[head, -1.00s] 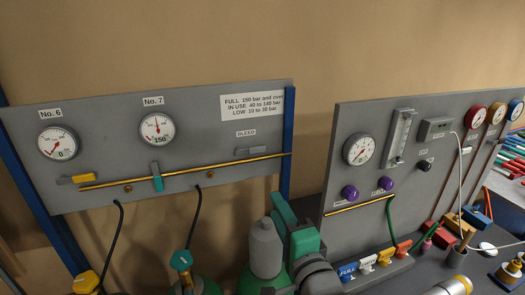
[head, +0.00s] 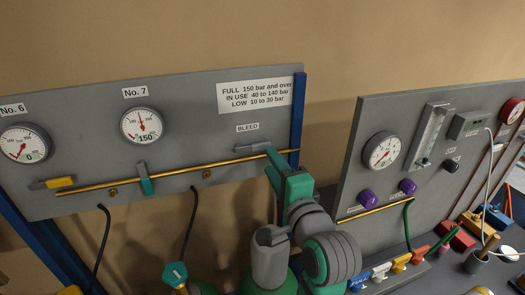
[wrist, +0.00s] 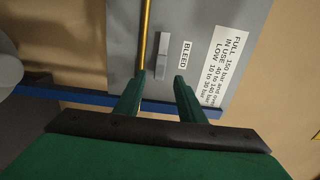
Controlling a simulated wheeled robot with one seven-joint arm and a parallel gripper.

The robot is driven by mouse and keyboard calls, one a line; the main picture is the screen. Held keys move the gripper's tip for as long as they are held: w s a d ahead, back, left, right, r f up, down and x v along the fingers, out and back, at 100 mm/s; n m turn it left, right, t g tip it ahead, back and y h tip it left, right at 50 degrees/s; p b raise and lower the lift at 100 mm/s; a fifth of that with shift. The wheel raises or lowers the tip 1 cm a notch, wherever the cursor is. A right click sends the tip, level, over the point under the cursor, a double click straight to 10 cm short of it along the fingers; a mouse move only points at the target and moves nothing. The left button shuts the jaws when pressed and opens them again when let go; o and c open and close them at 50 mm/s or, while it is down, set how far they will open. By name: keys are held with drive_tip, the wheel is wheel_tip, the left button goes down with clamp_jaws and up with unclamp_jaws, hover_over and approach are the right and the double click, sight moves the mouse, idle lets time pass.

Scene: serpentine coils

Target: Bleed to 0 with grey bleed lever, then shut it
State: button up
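The grey bleed lever (head: 253,147) lies roughly level on the grey panel, under the BLEED label (head: 247,128) and just above the brass pipe (head: 221,165). In the wrist view the lever (wrist: 161,56) shows ahead of my fingertips, beside the pipe. My gripper (wrist: 160,82) is open and empty, its two green fingers apart. In the head view my gripper (head: 271,160) is near the lever's right end; contact cannot be told. The No. 7 gauge (head: 142,125) has its needle near the top, above a 150 marking. The No. 6 gauge (head: 22,145) stands near 0.
A teal lever (head: 146,178) stands upright on the pipe; a yellow-tipped lever (head: 53,183) lies level at left. A blue post (head: 297,115) edges the panel.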

sight(262, 148)
drive_tip(key=shift+x, duration=3.15)
drive_tip(key=shift+d, duration=0.1)
clamp_jaws()
